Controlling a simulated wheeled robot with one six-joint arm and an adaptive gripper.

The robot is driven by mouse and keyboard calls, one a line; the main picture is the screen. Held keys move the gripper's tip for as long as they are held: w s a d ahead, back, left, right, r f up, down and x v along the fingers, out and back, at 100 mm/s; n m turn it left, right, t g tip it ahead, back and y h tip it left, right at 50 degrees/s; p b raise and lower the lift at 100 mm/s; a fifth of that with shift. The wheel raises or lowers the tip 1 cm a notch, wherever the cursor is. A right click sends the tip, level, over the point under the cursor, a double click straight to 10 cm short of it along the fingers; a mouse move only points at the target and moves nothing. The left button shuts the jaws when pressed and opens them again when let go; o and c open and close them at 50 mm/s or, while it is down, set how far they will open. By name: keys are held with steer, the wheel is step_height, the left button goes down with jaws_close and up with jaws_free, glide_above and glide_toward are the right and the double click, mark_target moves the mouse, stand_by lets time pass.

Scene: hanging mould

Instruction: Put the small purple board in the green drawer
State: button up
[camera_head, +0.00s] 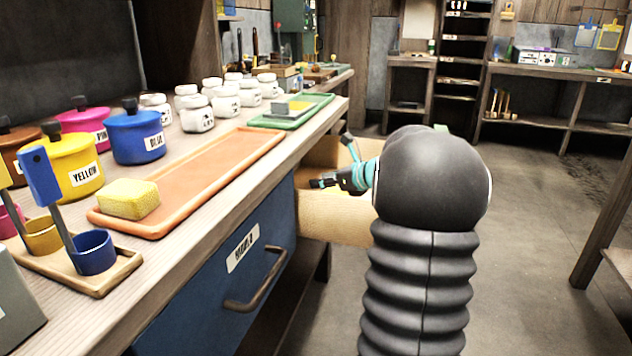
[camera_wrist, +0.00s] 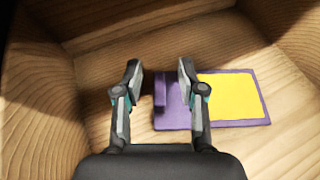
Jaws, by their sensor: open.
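The small purple board (camera_wrist: 232,124) with a yellow face lies on the floor of a pulled-out wooden drawer (camera_wrist: 100,40) in the wrist view. Its purple handle block (camera_wrist: 160,88) stands between my gripper's two fingers. My gripper (camera_wrist: 158,70) is open, with a gap at the left finger; the right finger overlaps the board in the picture.
A closed blue drawer (camera_head: 215,290) with a handle is left of the open one. The bench above holds an orange tray (camera_head: 225,165) with a yellow sponge (camera_head: 128,198), a green tray (camera_head: 315,101), jars and coloured pots. Floor at right is clear.

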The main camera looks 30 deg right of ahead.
steer(key=shift+v, duration=2.15)
